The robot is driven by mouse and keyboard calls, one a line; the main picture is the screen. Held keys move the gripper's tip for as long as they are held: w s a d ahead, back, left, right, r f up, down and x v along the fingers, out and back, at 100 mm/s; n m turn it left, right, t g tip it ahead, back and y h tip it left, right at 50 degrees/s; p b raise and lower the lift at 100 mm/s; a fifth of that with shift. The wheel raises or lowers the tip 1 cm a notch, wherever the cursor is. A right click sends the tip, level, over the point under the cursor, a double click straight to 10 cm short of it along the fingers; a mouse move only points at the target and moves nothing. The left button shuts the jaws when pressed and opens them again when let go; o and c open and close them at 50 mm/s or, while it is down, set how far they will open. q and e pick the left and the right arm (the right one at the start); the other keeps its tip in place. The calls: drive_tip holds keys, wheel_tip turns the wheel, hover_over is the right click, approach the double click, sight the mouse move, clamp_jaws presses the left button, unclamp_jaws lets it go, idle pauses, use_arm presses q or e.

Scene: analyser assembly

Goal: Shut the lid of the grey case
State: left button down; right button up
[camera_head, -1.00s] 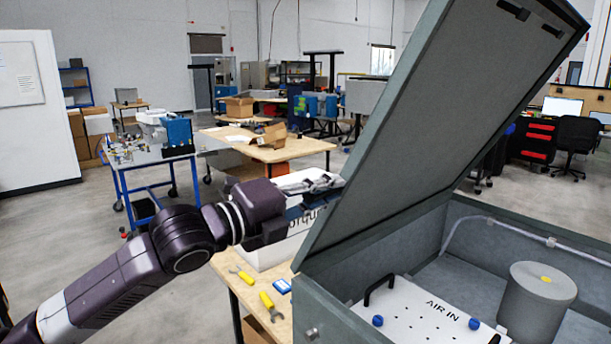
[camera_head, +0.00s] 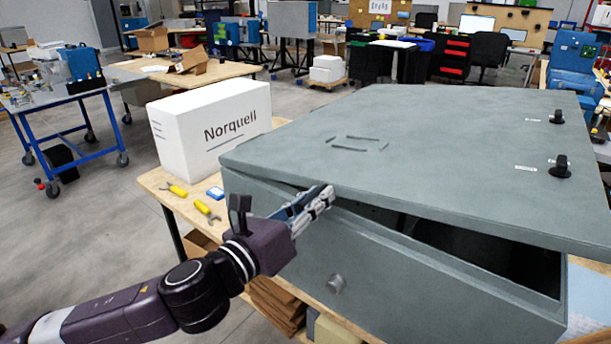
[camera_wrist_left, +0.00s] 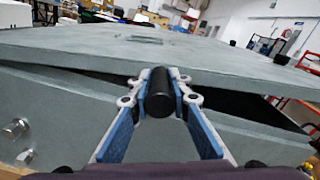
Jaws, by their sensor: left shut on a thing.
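The grey case (camera_head: 420,285) stands on a wooden table, with its lid (camera_head: 440,130) lowered most of the way. A dark gap shows between lid and case wall, widening toward the right in the head view. My left gripper (camera_head: 322,197) is at the lid's front edge. In the left wrist view it is shut on a black knob (camera_wrist_left: 159,95) that sits at the front of the lid (camera_wrist_left: 90,48). The case wall (camera_wrist_left: 60,110) shows below. The inside of the case is mostly hidden. My right gripper is not in view.
A white Norquell box (camera_head: 212,128) stands on the table left of the case. Yellow-handled tools (camera_head: 205,208) lie in front of it. A round metal fitting (camera_head: 336,284) sticks out of the case front. Open floor lies to the left.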

use_arm(q)
drive_tip(key=shift+m, duration=0.9)
wheel_tip(320, 180, down, 5)
drive_tip(key=shift+d+r+b, duration=0.1)
drive_tip(key=shift+b, duration=0.8)
drive_tip(key=shift+f, duration=0.45)
drive_tip(key=shift+f, duration=0.15)
drive_tip(key=c, duration=1.9)
unclamp_jaws()
drive_tip(key=v, duration=1.2)
